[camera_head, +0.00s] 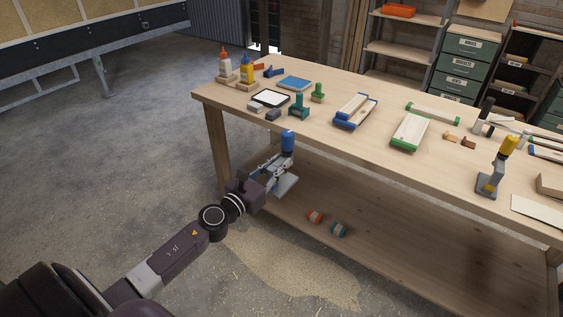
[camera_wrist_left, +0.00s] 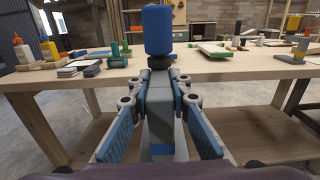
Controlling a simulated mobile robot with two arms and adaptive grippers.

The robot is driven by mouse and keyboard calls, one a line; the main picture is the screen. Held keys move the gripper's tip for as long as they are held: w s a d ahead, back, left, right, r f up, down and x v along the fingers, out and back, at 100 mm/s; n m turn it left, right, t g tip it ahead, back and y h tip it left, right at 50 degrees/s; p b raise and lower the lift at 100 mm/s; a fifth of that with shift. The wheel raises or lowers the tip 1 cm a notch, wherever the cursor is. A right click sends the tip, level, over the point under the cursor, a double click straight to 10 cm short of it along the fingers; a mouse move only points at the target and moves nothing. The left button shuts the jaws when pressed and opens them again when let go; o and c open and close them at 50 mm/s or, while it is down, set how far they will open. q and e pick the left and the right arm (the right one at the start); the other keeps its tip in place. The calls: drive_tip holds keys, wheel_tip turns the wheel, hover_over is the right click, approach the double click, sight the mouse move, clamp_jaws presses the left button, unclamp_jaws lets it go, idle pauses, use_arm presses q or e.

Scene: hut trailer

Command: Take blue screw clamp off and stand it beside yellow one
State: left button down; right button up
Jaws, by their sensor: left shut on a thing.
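The blue screw clamp, with a blue handle (camera_head: 288,141), is held upright in my left gripper (camera_head: 275,172), in front of the workbench's near edge. In the left wrist view its blue handle (camera_wrist_left: 158,30) rises above the shut fingers (camera_wrist_left: 161,95), and its grey body runs down between them. The yellow screw clamp (camera_head: 490,182) stands upright on the bench top near the front edge, at the right, well apart from the held clamp. A yellow-topped shape (camera_wrist_left: 300,45) at the right of the wrist view appears to be it. My right gripper is not in view.
The wooden workbench (camera_head: 380,150) holds glue bottles (camera_head: 246,70), a teal clamp (camera_head: 299,107), and blue-edged (camera_head: 355,110) and green-edged (camera_head: 410,132) pieces. A board (camera_head: 538,213) lies right of the yellow clamp. The top left of that clamp is clear. Two small rolls (camera_head: 338,229) lie on the lower shelf.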

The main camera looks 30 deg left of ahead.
sight(284, 144)
use_arm(q)
drive_tip(key=shift+s+r, duration=0.1)
drive_tip(key=shift+r, duration=0.15)
drive_tip(key=shift+r+p, duration=2.5)
drive_tip(key=shift+r, duration=0.05)
